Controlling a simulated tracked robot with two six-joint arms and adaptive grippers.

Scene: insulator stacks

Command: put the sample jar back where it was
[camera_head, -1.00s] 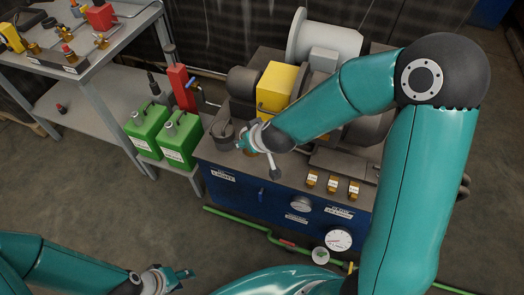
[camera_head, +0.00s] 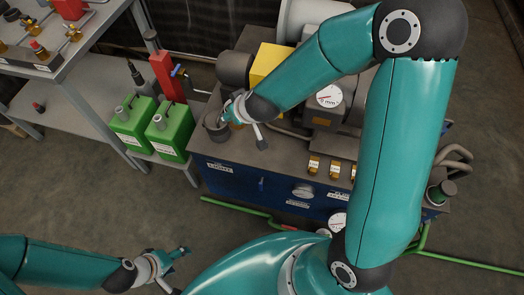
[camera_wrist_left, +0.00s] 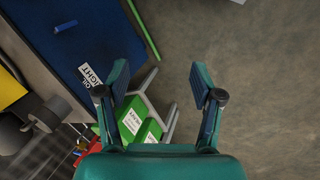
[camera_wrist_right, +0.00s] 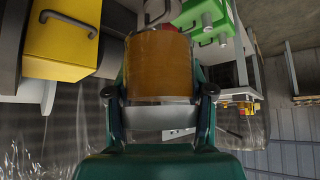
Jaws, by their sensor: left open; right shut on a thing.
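The sample jar (camera_wrist_right: 160,65) is a clear jar with amber contents and a red top, filling the middle of the right wrist view. My right gripper (camera_head: 232,112) is shut on it, above the left end of the blue machine (camera_head: 250,180), beside a grey round cup (camera_head: 216,127). In the head view the jar is mostly hidden by the gripper; I cannot tell whether it touches the machine top. My left gripper (camera_head: 178,254) is open and empty over the floor at the lower left; its spread fingers also show in the left wrist view (camera_wrist_left: 158,80).
Two green canisters (camera_head: 133,125) stand on a low shelf left of the machine. A grey table (camera_head: 88,50) holds fittings and jars at the upper left. Three small amber sight pieces (camera_head: 335,169) line the machine. A green pipe (camera_head: 235,207) runs along its front.

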